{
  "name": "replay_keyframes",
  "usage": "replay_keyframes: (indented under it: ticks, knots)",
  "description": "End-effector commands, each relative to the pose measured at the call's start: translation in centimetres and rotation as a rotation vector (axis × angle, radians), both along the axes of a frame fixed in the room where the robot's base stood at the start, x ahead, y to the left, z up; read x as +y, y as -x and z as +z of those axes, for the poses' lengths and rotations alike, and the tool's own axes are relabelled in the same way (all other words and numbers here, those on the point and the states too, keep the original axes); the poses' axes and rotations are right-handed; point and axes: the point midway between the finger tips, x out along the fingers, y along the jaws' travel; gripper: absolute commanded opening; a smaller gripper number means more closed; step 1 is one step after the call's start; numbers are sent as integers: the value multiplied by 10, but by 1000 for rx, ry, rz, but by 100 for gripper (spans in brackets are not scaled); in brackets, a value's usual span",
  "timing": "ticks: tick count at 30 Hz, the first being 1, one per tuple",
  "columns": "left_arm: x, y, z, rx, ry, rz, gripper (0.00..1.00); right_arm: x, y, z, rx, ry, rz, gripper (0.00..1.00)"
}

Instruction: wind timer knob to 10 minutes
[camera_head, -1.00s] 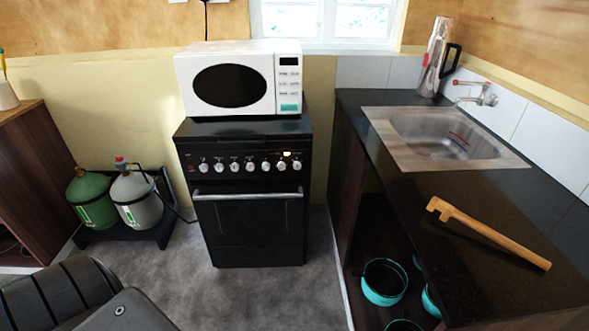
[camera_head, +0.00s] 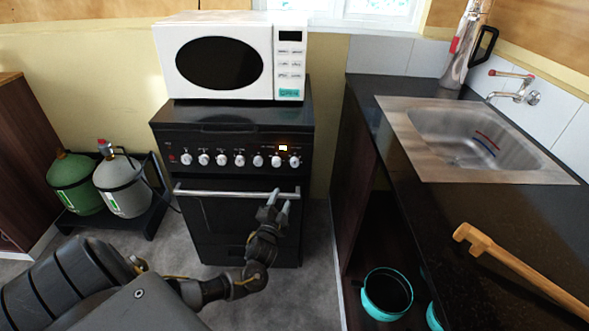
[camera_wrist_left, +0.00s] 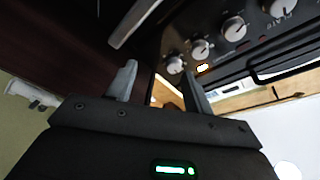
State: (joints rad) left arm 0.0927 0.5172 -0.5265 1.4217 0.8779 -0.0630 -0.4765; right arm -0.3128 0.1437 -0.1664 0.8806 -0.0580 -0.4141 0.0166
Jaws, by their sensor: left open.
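The black stove (camera_head: 225,225) has a row of several round white-silver knobs along its front panel. In the left wrist view, the end knob (camera_wrist_left: 175,64) and the lit display (camera_wrist_left: 203,68) lie just beyond the fingers. My left gripper (camera_head: 278,205) is open and empty, in front of the oven door at handle height, below the right-hand knobs. Its two fingers show in the left wrist view (camera_wrist_left: 160,82). My right gripper is out of view.
The silver oven handle (camera_head: 230,193) runs across the door below the knobs. A white microwave (camera_head: 275,25) stands on the stove. The dark counter (camera_head: 400,160) with a sink is to the right.

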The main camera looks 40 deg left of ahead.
Motion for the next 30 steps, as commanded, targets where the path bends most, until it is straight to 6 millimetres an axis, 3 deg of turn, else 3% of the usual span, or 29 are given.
replay_keyframes:
  ticks: [1,6,13,23,27,30]
  knots:
    - [-2,-3,9,-36,-18,-1,52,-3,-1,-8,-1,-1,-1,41]
    - [-6,-7,33,-92,-50,-3,52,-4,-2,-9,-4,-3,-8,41]
    - [0,-20,34,-94,-45,-8,52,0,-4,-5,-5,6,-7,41]
    - [24,-71,45,-93,-46,-4,52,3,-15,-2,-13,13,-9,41]
    - [30,-90,51,-94,-48,-3,52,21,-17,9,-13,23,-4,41]
    - [32,-99,53,-93,-49,-4,52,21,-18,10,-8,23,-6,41]
